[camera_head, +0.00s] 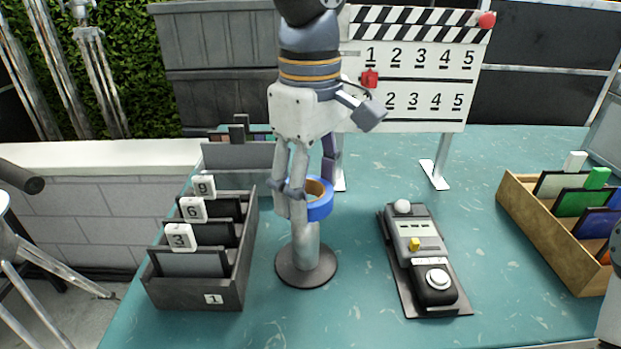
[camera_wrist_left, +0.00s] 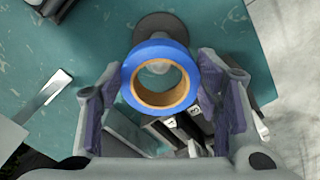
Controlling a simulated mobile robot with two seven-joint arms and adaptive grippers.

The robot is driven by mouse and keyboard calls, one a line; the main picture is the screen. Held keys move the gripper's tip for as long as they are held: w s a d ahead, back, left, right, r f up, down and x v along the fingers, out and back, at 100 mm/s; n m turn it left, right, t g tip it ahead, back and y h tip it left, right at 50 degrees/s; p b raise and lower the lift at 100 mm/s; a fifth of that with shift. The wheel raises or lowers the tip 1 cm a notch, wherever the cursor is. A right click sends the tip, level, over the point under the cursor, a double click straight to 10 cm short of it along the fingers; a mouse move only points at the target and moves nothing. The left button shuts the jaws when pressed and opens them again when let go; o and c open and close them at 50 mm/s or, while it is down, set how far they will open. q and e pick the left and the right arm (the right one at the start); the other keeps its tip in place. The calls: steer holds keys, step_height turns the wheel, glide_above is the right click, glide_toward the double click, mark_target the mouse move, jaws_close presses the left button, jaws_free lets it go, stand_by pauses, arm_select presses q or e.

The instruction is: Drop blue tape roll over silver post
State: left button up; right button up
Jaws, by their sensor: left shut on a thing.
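The blue tape roll (camera_head: 322,209) has a brown cardboard core. My left gripper (camera_head: 307,192) is shut on it, with a finger on each side, as the left wrist view also shows (camera_wrist_left: 183,97). The silver post (camera_head: 306,247) stands upright on a round dark base (camera_head: 307,272), directly below the gripper in the head view. Its top is hidden behind the fingers and roll. In the wrist view, the dark base (camera_wrist_left: 160,24) shows beyond the roll's upper edge, and a pale bit shows through the upper hole. I cannot tell whether the roll is around the post.
A dark box with numbered dividers (camera_head: 212,295) stands left of the post. A grey control box with a white button (camera_head: 420,258) lies to the right. A wooden tray of coloured cards (camera_head: 535,222) is farther right. A number board (camera_head: 415,70) stands behind.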

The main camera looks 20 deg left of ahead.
mark_target(310, 247)
arm_select(q)
steer(key=shift+f, duration=5.5)
steer(key=o, duration=1.2)
step_height(310, 247, up, 12)
